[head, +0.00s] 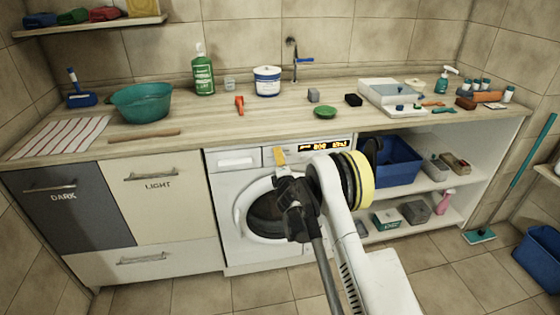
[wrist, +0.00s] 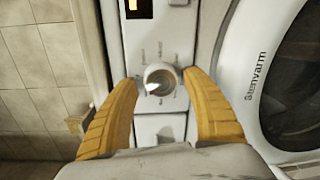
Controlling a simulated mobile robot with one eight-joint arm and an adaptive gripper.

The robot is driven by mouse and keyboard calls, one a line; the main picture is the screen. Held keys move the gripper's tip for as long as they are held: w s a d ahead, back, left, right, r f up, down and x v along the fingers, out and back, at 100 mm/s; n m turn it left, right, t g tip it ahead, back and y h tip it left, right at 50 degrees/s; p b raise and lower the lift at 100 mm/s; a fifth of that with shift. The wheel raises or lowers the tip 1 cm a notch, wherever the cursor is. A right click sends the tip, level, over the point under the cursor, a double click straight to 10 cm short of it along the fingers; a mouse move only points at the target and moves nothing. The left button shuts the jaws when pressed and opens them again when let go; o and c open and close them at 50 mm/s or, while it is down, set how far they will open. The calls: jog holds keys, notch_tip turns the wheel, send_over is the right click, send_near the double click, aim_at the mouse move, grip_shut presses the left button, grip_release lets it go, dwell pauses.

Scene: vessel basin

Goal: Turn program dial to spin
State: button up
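The white washing machine (head: 226,190) stands under the counter in the head view. The lit display (head: 318,147) shows orange characters.
The round washer door (wrist: 285,85) lies close to the right finger in the wrist view. The counter (head: 190,125) above holds a green bowl (head: 142,103), bottles and small items. Open shelves with a blue bin (head: 400,162) are to the right. Floor in front is clear.

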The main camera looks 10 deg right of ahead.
jog(key=s, duration=0.7)
jog(key=shift+s+a+r, duration=0.15)
jog(key=shift+s+r, duration=0.05)
jog(key=shift+s, duration=0.1)
